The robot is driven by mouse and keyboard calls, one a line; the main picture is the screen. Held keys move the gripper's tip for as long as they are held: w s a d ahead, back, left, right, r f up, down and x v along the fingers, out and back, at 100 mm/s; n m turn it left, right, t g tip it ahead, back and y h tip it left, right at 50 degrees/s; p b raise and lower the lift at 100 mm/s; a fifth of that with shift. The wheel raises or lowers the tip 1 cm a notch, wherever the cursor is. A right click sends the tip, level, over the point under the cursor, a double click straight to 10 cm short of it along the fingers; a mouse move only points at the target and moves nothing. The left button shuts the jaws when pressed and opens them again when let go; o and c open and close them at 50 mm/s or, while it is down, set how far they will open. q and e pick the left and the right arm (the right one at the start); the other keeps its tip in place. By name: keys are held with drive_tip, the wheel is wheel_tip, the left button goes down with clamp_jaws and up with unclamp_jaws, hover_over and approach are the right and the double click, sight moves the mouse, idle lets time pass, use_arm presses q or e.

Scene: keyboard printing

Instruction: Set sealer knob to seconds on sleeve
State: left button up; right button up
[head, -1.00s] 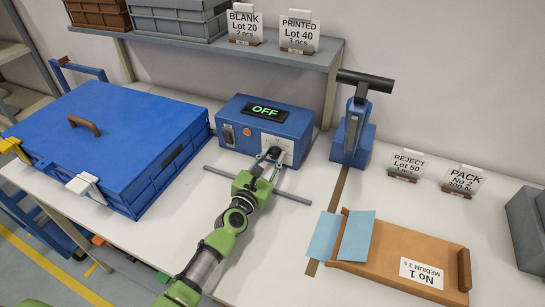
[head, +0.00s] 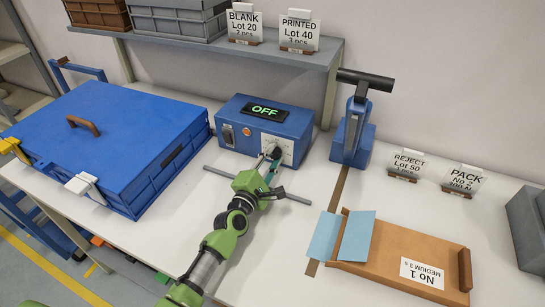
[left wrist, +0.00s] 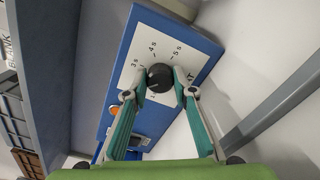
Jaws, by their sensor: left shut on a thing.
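The blue sealer box (head: 262,132) stands against the back of the table, its display reading OFF. Its black knob (left wrist: 160,77) sits on a white dial plate (left wrist: 150,50) with marks including 3s, 4s and 5s. The knob's pointer is too small to read. My left gripper (left wrist: 160,88) is shut on the knob, one finger on each side; in the head view, the gripper (head: 272,162) partly hides the dial. The brown sleeve (head: 395,255) lies at the right front, its white label (head: 422,273) reading No 1, MEDIUM 3 s. My right gripper is not in view.
A large blue lidded crate (head: 105,140) stands left of the sealer. A blue press with a black handle (head: 355,130) stands to its right. A thin grey bar (head: 220,173) lies across the table under my arm. A shelf (head: 190,32) runs above the back.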

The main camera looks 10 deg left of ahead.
use_arm(q)
drive_tip(key=m, duration=0.4)
drive_tip(key=shift+m, duration=0.3)
drive_tip(key=shift+f+m+p, duration=0.1)
drive_tip(key=shift+m+p, duration=0.2)
drive_tip(key=shift+m, duration=1.7)
drive_tip(key=o, duration=1.1)
drive_tip(key=s, duration=0.4)
drive_tip(key=s+a, duration=0.1)
drive_tip(key=s, duration=0.3)
drive_tip(key=s+a, duration=0.1)
drive_tip(key=s, duration=0.3)
drive_tip(key=shift+a, duration=0.15)
drive_tip(key=shift+w, duration=0.1)
